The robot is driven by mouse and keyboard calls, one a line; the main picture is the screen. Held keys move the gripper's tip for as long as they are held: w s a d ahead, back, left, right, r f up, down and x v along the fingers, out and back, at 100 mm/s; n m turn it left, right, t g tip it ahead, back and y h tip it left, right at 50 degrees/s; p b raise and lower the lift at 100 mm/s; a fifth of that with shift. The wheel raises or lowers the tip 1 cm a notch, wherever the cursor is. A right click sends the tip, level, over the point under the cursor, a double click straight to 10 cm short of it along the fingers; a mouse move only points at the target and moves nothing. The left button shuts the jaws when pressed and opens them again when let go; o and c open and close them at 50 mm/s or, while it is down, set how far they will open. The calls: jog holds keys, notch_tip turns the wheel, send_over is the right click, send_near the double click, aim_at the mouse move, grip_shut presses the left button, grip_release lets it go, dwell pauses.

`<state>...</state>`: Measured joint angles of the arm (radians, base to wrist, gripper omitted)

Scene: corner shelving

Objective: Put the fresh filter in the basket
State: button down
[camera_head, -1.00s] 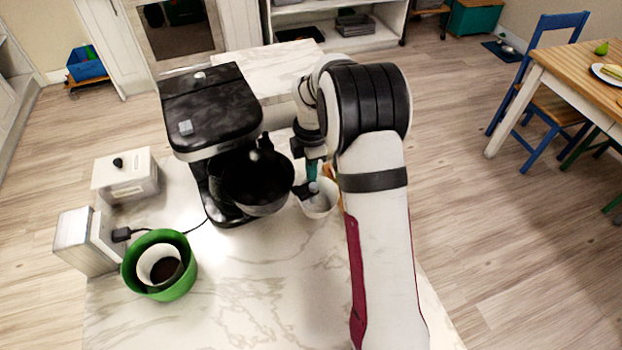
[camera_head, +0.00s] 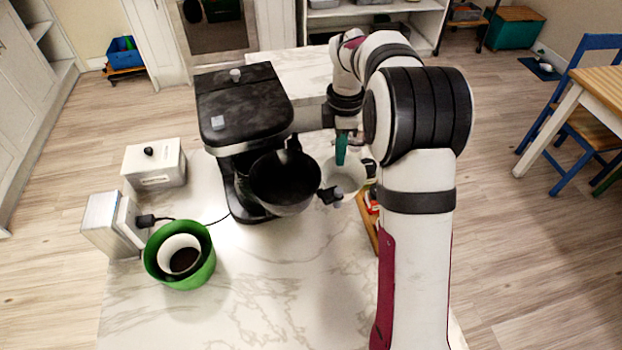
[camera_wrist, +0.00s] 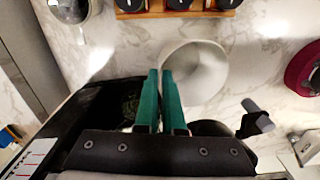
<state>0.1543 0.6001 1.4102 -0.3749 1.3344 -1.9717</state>
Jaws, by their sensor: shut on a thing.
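The fresh filter (camera_head: 345,178) is a white paper cup shape. My gripper (camera_head: 341,150), with teal fingers, is shut on its rim and holds it just right of the black basket (camera_head: 285,182). The basket is open at the top, with a handle toward the filter, at the front of the black coffee machine (camera_head: 243,105). In the wrist view the filter (camera_wrist: 200,75) hangs beyond the closed fingertips (camera_wrist: 162,75). The basket handle (camera_wrist: 257,120) shows right of the gripper there; most of the basket is hidden.
A green bin (camera_head: 180,275) holds a white filter with dark grounds at the counter's left. A white lidded box (camera_head: 154,165) stands behind it. A wooden rack (camera_wrist: 175,12) with dark items lies beyond the filter. The front counter (camera_head: 285,290) is clear.

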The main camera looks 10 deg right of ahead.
aim_at(341, 176)
notch_tip(341, 176, up, 13)
jog(key=m, duration=0.6)
jog(key=s+a+r+m, duration=0.3)
jog(key=s+a+m, duration=0.4)
jog(key=m, duration=0.3)
jog(key=s+d+r+y, duration=0.2)
jog(key=s+d+r, duration=0.25)
jog(key=d, duration=0.45)
jog(key=w+a+f, duration=0.5)
jog(key=a+f, duration=0.5)
jog(key=f, duration=0.1)
jog(key=shift+f, duration=0.3)
jog(key=shift+w+f, duration=0.1)
jog(key=shift+f, duration=0.25)
